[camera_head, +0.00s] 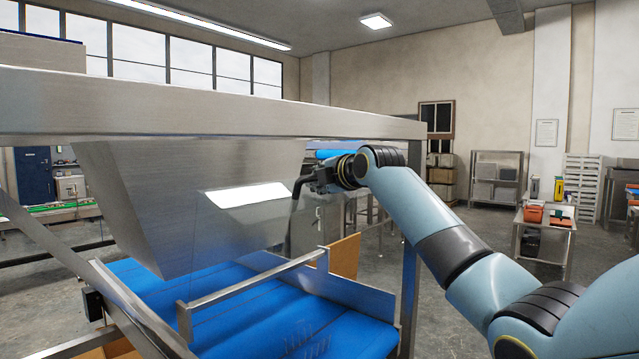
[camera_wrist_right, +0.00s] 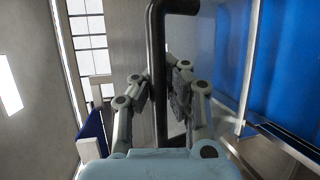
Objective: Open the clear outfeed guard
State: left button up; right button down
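The clear outfeed guard (camera_head: 240,222) is a see-through panel standing over the blue belt below the steel hood. It hangs down, with the belt showing through it. Its black bar handle (camera_head: 296,192) sits at its right side and also shows in the right wrist view (camera_wrist_right: 158,60), running between the fingers. My right gripper (camera_head: 318,182) is at the handle, coming from the right. In the right wrist view its fingers (camera_wrist_right: 160,90) are drawn in close on both sides of the bar. My left gripper is not in view.
The blue belt (camera_head: 290,325) runs under the hood, with a steel rail (camera_head: 250,285) across it. A steel beam (camera_head: 200,115) spans above, with a post (camera_head: 410,270) at the right. A tool cart (camera_head: 545,225) and shelves (camera_head: 497,178) stand well back on the right.

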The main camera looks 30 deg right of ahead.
jog(key=shift+d+r, duration=0.1)
jog(key=shift+r, duration=0.5)
jog(key=c, duration=1.4)
grip_release()
jog(key=shift+s, duration=0.25)
jog(key=shift+o, duration=0.6)
jog(key=shift+f, duration=0.2)
jog(key=s+r, duration=0.2)
jog(key=s, duration=1)
